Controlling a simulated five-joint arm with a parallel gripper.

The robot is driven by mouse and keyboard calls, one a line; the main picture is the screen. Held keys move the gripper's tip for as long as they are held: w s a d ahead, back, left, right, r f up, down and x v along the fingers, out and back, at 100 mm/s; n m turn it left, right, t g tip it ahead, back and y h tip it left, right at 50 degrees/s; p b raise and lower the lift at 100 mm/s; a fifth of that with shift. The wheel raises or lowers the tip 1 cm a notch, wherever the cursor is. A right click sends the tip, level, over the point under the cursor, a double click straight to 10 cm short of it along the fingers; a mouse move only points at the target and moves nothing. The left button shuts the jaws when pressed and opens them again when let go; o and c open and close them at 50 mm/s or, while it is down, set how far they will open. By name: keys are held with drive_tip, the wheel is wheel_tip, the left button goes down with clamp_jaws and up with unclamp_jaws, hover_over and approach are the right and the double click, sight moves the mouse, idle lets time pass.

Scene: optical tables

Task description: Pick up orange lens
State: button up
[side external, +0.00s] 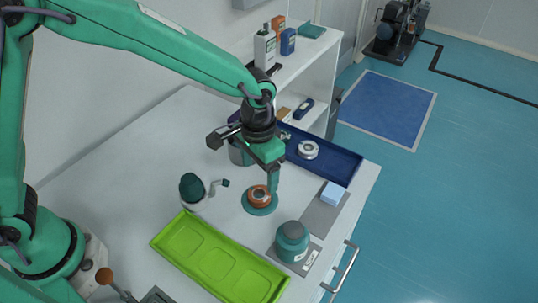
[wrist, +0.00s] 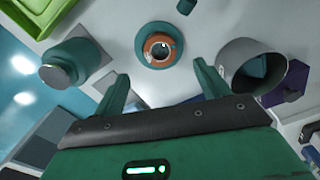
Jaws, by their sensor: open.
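The orange lens (side external: 259,194) is a small orange ring on a round teal base (side external: 262,208) on the white table. In the wrist view the orange lens (wrist: 162,46) shows a dark, shiny centre, and its teal base (wrist: 145,56) rings it. My gripper (side external: 272,180) is just above and beside the lens in the side view, pointing down. In the wrist view my gripper (wrist: 160,82) has its two green fingers spread apart, with the lens beyond the gap between them. Nothing is between the fingers.
A lime green tray (side external: 200,283) lies in front. A teal jar (side external: 292,240) stands to the right, and a dark green-topped device (side external: 193,188) to the left. A blue tray (side external: 345,167) with a white ring (side external: 308,149) lies behind. A grey cup (wrist: 238,66) stands right in the wrist view.

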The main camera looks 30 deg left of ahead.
sight(259, 193)
drive_tip(key=shift+f, duration=1.1)
drive_tip(key=shift+f, duration=0.1)
drive_tip(key=shift+a+f, duration=0.1)
drive_tip(key=shift+f, duration=2.35)
drive_tip(key=shift+c, duration=0.2)
drive_tip(key=c, duration=1)
